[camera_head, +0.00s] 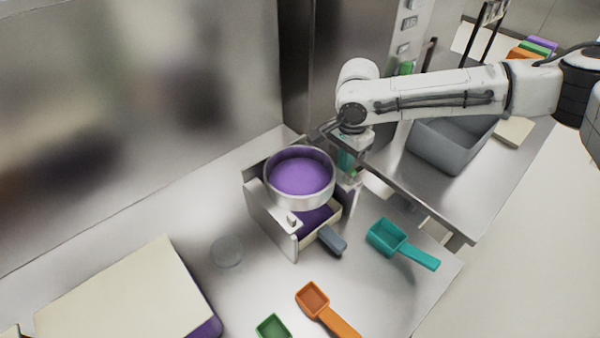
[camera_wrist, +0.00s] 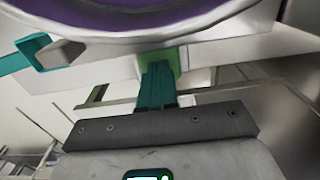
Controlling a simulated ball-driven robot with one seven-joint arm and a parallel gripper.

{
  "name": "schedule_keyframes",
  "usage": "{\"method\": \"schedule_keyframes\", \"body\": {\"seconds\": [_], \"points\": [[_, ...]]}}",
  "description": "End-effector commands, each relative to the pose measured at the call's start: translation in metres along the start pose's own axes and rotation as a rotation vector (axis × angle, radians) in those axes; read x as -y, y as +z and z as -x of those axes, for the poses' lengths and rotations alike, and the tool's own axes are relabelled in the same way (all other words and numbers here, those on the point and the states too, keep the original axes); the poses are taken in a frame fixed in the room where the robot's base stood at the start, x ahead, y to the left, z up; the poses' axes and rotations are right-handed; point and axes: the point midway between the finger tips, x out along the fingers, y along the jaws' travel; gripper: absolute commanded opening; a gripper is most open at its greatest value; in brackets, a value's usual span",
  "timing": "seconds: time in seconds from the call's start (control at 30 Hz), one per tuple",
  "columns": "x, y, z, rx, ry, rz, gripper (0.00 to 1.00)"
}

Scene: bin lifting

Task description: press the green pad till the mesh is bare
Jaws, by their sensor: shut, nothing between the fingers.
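A round sieve with a pale rim (camera_head: 270,196) sits on a metal stand (camera_head: 268,217), with purple powder (camera_head: 300,174) covering its mesh. The rim and powder also show at the top of the wrist view (camera_wrist: 130,22). The green pad (camera_wrist: 176,58) is on the stand's side; only a small bit shows in the head view (camera_head: 353,174). My gripper (camera_head: 347,160) is shut and empty, with its teal fingers (camera_wrist: 157,76) right at the pad. I cannot tell whether they touch it. More purple powder lies in a container (camera_head: 331,226) under the sieve.
A teal scoop (camera_head: 387,236), an orange scoop (camera_head: 313,299) and a green scoop (camera_head: 272,328) lie in front of the stand. A pale board (camera_head: 130,300) lies at the front left. The counter left of the stand is mostly clear.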

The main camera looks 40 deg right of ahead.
Motion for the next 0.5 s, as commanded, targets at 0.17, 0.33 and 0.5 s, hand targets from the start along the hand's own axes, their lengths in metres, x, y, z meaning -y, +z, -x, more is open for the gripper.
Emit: {"method": "schedule_keyframes", "body": {"seconds": [0.17, 0.33, 0.5], "points": [[-0.0001, 0.0000, 0.0010, 0.000, 0.000, 0.000, 0.00], [0.0000, -0.0001, 0.0012, 0.000, 0.000, -0.001, 0.00], [0.0000, 0.0000, -0.0019, 0.001, 0.000, -0.001, 0.00]]}}
